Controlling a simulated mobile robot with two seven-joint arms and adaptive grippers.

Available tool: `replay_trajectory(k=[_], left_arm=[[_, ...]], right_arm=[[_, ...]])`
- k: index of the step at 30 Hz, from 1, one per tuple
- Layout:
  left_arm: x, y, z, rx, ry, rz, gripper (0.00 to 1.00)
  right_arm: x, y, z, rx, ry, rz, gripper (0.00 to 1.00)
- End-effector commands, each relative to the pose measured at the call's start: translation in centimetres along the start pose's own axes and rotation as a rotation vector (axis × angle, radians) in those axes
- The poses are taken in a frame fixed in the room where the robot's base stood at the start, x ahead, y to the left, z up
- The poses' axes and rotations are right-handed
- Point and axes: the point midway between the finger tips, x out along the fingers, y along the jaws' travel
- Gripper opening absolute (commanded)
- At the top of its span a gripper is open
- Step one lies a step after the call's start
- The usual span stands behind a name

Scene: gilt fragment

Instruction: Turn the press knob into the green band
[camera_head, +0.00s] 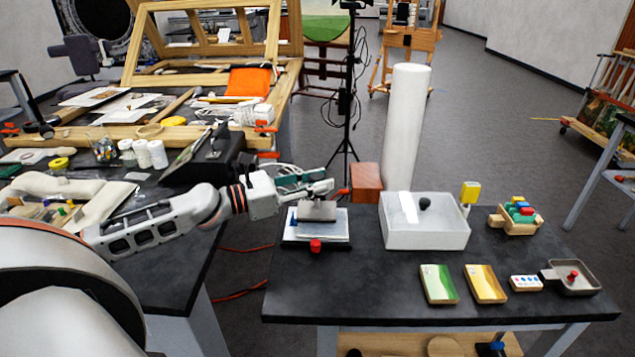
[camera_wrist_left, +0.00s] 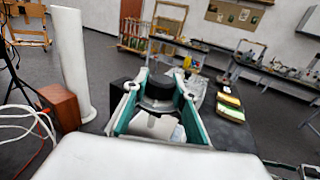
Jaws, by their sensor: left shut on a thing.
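The press (camera_head: 318,232) stands at the back left of the dark table, with a grey block over a pale stack and a small red part (camera_head: 315,246) at its front. My left gripper (camera_head: 322,187) reaches in from the left above the press. In the left wrist view its two teal fingers (camera_wrist_left: 161,95) are shut on the dark round press knob (camera_wrist_left: 162,83), one on each side. The knob is mostly hidden by the gripper in the head view. I cannot make out a green band or a pointer on it. My right gripper is not in view.
Right of the press stands a clear-walled white box (camera_head: 425,237), with a white column (camera_head: 405,130) and a brown block (camera_head: 366,182) behind. The table's front left is clear. A cluttered bench (camera_head: 130,180) lies left.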

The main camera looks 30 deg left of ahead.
Motion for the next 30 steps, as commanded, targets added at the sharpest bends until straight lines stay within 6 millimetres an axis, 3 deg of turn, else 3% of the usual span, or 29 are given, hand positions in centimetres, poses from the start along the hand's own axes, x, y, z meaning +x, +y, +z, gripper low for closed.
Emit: replay_trajectory(k=[1,6,18,30], left_arm=[[0.1,0.3,-0.4,0.001,0.000,-0.036,0.05],[0.1,0.3,-0.5,-0.001,-0.001,-0.179,0.05],[0.2,0.2,-0.2,-0.001,-0.005,-0.461,0.05],[0.1,0.0,0.0,0.001,-0.004,-0.599,0.05]], right_arm=[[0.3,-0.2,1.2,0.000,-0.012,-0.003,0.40],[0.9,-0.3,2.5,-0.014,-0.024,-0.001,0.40],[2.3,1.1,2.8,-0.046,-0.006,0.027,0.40],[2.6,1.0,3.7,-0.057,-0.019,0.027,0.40]])
